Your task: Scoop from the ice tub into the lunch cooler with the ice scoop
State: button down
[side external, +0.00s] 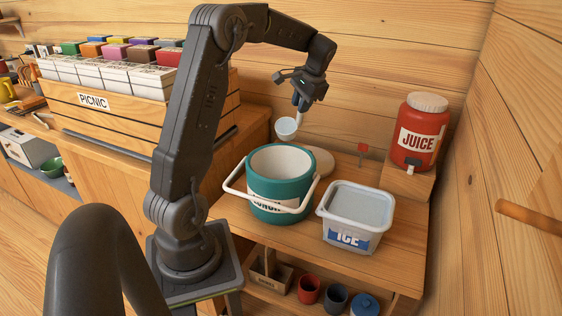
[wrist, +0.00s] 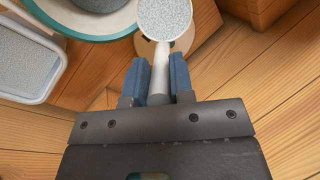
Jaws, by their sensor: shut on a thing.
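My gripper (side external: 301,98) is shut on the handle of the ice scoop (side external: 286,128), with blue finger pads (wrist: 159,78) on either side of it in the wrist view. The scoop's round bowl (wrist: 165,17) holds speckled grey-white ice. The scoop is in the air, above and behind the rim of the teal lunch cooler (side external: 262,196). The cooler is open, its white handle lowered at the front; its rim (wrist: 62,27) shows in the wrist view, with some speckled ice inside. The open white ice tub (side external: 349,238) stands right of the cooler, full of ice.
A round pale lid (side external: 322,160) lies behind the cooler. A red juice dispenser (side external: 419,130) stands on a wooden block at the back right, near the wall. A picnic crate (side external: 140,118) is at the left.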

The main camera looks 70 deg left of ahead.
jog(key=shift+s+d+f+t+y, duration=0.2)
jog(key=shift+s+d+f+y, duration=0.2)
jog(key=shift+d, duration=0.3)
jog(key=shift+s+d+f+t+y, duration=0.2)
jog(key=shift+s+d+f+y, duration=0.15)
jog(key=shift+d, duration=0.3)
jog(key=shift+s+d+f+y, duration=0.2)
jog(key=shift+s+d+y, duration=0.15)
jog(key=shift+d+y, duration=0.15)
jog(key=shift+s+d+n+t+y, duration=0.15)
jog(key=shift+s+d+t+y, duration=0.1)
jog(key=shift+d+y, duration=0.15)
jog(key=shift+s+d+n+t+y, duration=0.15)
jog(key=shift+s+d+t+y, duration=0.1)
jog(key=shift+d, duration=0.25)
dwell(0.3)
jog(key=shift+s+d+f+t+y, duration=0.2)
jog(key=shift+d+f+y, duration=0.15)
jog(key=shift+f, duration=0.15)
jog(key=shift+s+d+f+t+y, duration=0.2)
jog(key=shift+d+f+y, duration=0.15)
jog(key=shift+f, duration=0.15)
dwell(0.4)
jog(key=shift+s+d+f+n+t+y+b, duration=0.2)
jog(key=shift+s+d+f+t+y, duration=0.15)
jog(key=shift+d+y, duration=0.35)
jog(key=shift+s+d+f+n+t+y+b, duration=0.25)
jog(key=shift+d+y, duration=0.2)
jog(key=shift+y, duration=0.35)
dwell(1.3)
